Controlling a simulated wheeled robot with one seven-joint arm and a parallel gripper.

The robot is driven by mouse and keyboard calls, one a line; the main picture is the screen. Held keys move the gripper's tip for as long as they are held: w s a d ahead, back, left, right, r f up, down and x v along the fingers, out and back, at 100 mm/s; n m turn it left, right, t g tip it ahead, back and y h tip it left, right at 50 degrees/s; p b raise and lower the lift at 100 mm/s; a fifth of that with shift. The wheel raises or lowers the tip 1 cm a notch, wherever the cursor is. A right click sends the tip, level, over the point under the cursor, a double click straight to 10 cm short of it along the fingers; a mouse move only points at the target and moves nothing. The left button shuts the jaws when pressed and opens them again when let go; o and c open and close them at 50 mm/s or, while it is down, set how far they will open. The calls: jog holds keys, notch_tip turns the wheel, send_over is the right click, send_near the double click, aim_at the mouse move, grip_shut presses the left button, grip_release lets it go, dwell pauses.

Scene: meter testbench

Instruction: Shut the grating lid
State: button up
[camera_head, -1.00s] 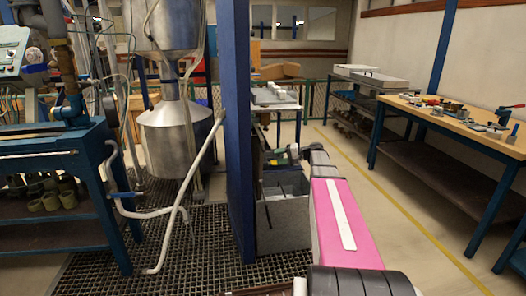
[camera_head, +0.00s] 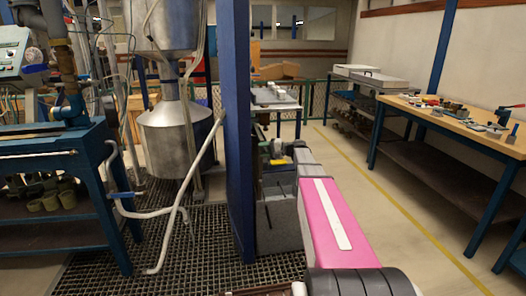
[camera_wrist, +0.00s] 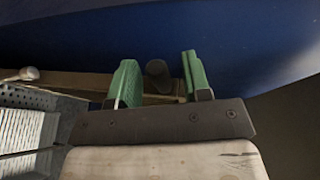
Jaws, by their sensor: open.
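My gripper (camera_wrist: 158,68) shows two green fingers, apart with nothing clasped between them. A dark rounded knob (camera_wrist: 157,72) appears in the gap between the fingers, beside a brownish bar (camera_wrist: 75,82); I cannot tell whether they touch it. A pale perforated panel (camera_wrist: 40,98) lies at the left of the wrist view; I cannot tell whether it is the grating lid. In the head view my gripper (camera_head: 277,158) is small, over a grey box (camera_head: 279,228) just right of the blue column. My pink arm hides the box's right side. No lid is clearly recognisable there.
The blue column (camera_head: 238,130) stands close to the left of the gripper, and a blue surface (camera_wrist: 200,35) fills the top of the wrist view. A metal floor grating (camera_head: 205,260) lies below. A workbench (camera_head: 455,125) with tools stands right, with clear floor before it.

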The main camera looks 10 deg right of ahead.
jog(key=shift+a, duration=0.25)
